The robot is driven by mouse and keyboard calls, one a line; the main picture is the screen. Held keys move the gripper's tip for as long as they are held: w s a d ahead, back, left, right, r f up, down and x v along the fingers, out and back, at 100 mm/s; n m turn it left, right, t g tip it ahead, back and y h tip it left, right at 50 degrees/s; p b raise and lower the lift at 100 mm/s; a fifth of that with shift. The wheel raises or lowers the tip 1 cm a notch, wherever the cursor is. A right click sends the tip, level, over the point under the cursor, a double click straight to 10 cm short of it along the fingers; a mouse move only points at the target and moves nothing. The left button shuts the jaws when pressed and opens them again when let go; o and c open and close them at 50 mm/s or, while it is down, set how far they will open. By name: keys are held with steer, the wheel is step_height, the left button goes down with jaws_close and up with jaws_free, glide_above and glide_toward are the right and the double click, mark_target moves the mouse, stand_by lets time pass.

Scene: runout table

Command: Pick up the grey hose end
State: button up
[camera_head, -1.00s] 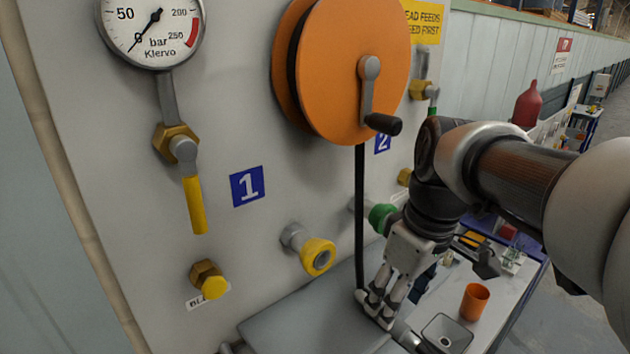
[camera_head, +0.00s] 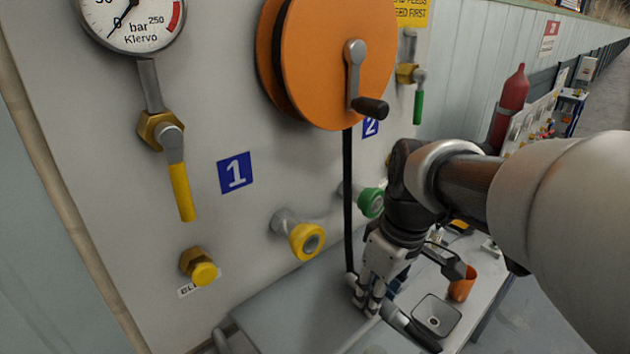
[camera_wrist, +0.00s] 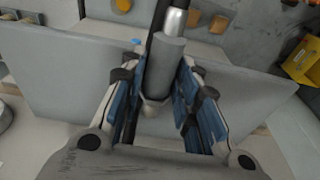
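The grey hose end (camera_wrist: 165,65) is a thick grey cylinder with a silver collar. In the wrist view it lies between the blue-padded fingers of my gripper (camera_wrist: 162,88), which appear closed on its sides. In the head view my gripper (camera_head: 366,298) points down at the foot of the black hose (camera_head: 348,200), just above the grey bench surface. The grey hose end (camera_head: 408,325) sticks out to the right of the fingers there, partly hidden by them. The hose hangs from the orange reel (camera_head: 340,60).
The panel behind carries a yellow coupling (camera_head: 305,241), a green coupling (camera_head: 371,202) and a yellow-handled valve (camera_head: 181,190).

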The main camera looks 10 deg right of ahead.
jaws_close()
